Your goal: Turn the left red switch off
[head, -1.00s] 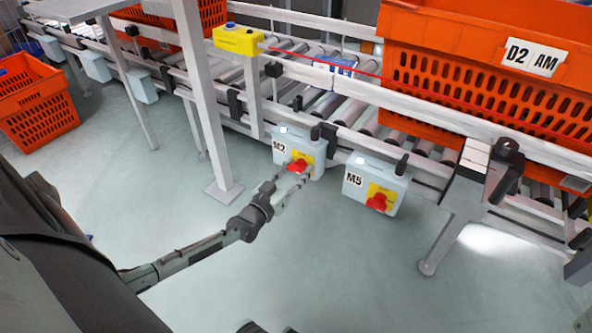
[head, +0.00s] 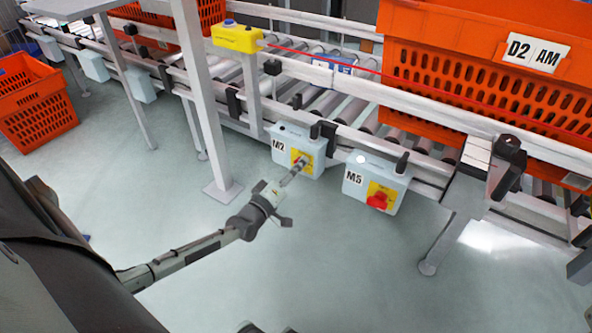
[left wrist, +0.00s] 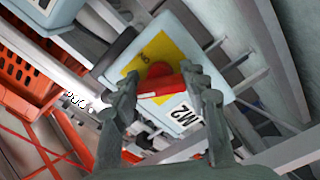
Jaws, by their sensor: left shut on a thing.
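The left red switch sits on a yellow plate (head: 300,156) on the front of the pale blue M2 box (head: 279,157). My left gripper (head: 298,165) is at this switch and mostly hides it in the head view. In the left wrist view the red switch (left wrist: 160,78) lies between the two fingers, which are shut on it. The small lamp on top of the M2 box looks dark. The M5 box (head: 353,188), to the right, has its own red switch (head: 378,201) and a lit white lamp.
A roller conveyor (head: 350,108) with pale rails runs behind the boxes. A large orange tote (head: 440,65) stands on it. A grey post (head: 203,110) rises left of the M2 box. A support leg (head: 440,240) stands at right. The floor in front is clear.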

